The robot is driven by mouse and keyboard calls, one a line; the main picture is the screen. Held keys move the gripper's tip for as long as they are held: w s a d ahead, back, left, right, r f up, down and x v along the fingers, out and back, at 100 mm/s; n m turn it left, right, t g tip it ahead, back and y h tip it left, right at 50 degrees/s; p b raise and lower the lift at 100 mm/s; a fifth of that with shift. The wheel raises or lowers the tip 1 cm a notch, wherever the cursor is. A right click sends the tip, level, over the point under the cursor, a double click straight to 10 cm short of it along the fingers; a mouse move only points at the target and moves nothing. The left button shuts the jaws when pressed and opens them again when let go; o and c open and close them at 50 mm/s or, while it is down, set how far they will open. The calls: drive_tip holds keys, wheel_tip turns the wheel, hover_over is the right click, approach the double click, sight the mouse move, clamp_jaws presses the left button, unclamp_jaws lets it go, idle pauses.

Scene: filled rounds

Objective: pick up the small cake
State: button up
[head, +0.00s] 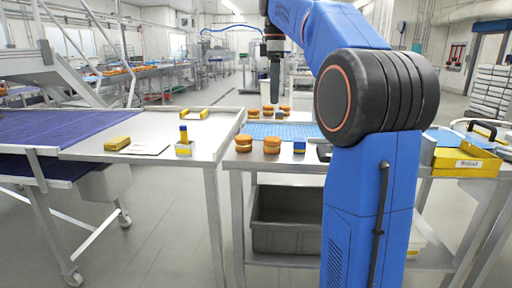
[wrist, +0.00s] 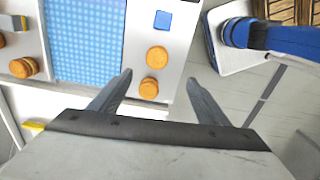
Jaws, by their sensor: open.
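Round golden-brown filled cakes stand on the metal table. In the head view, one (head: 243,143) and another (head: 272,144) are at the front edge, with several more (head: 268,110) farther back. In the wrist view, two cakes, one (wrist: 157,56) and one (wrist: 149,88), lie in line with the gap between my fingers; another (wrist: 23,67) is at the left. I cannot tell which is the small cake. My gripper (wrist: 159,76) is open and empty above the table; in the head view it (head: 274,98) points down over the back part.
A blue mat (head: 285,130) covers the table middle. A blue cube (head: 299,147) stands beside the front cakes, also in the wrist view (wrist: 162,20). A yellow box (head: 468,163) is at right. A grey crate (head: 285,207) sits on the shelf below.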

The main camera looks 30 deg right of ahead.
hover_over(272, 138)
drive_tip(key=f, duration=1.1)
drive_tip(key=shift+s+a, duration=0.25)
drive_tip(key=shift+s, duration=0.05)
drive_tip(key=shift+w+d+f, duration=0.15)
drive_tip(key=shift+f, duration=1.4)
drive_tip(key=shift+w+d+f, duration=0.1)
drive_tip(key=shift+f, duration=1.45)
drive_tip(key=c, duration=0.8)
